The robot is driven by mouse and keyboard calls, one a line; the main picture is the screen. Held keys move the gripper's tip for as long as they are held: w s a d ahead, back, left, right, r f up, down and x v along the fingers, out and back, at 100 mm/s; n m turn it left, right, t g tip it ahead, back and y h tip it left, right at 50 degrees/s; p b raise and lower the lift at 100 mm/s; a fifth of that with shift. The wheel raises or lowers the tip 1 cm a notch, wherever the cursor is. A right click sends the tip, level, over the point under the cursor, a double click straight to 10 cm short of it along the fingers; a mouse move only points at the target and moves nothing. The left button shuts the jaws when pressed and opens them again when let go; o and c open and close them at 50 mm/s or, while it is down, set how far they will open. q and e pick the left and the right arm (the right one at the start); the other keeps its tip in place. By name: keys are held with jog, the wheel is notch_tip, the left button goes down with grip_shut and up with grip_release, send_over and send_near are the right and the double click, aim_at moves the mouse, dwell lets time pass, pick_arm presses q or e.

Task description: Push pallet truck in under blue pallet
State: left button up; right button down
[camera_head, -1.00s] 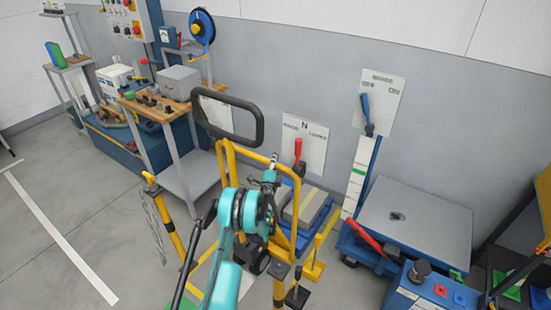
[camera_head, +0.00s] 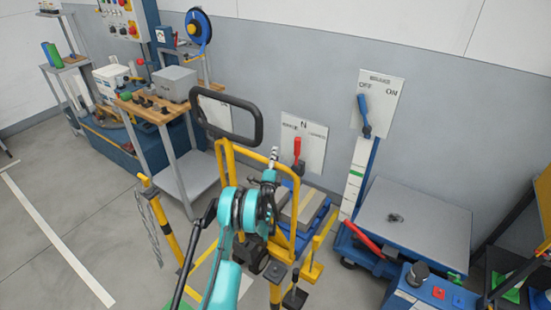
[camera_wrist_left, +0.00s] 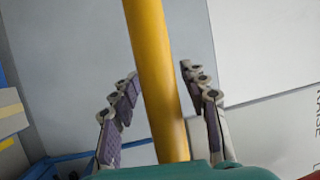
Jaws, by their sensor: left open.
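The yellow pallet truck (camera_head: 229,165) stands upright in the middle of the head view, with a black loop handle (camera_head: 259,122) on top. My left gripper (camera_head: 270,168) is at its yellow frame, partly hidden behind my teal arm. In the left wrist view, a yellow bar (camera_wrist_left: 158,110) runs between the open fingers of the gripper (camera_wrist_left: 158,74), with gaps on both sides. The blue pallet (camera_head: 283,236) is low behind the truck, bearing light slats or boxes. The truck's frame and my arm hide much of it, so I cannot tell how far the forks reach under. My right gripper is out of view.
A blue lift cart with a grey top (camera_head: 415,222) stands to the right. A workbench (camera_head: 157,112) stands to the left. A yellow post with a chain (camera_head: 162,218) is left of the truck. The wall with lever signs (camera_head: 317,130) is close behind. Grey floor is open at left.

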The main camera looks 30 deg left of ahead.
pick_arm(q)
jog(key=v, duration=0.7)
jog(key=shift+s, duration=0.2)
jog(key=shift+s+d+f, duration=0.1)
jog(key=shift+d+f, duration=0.05)
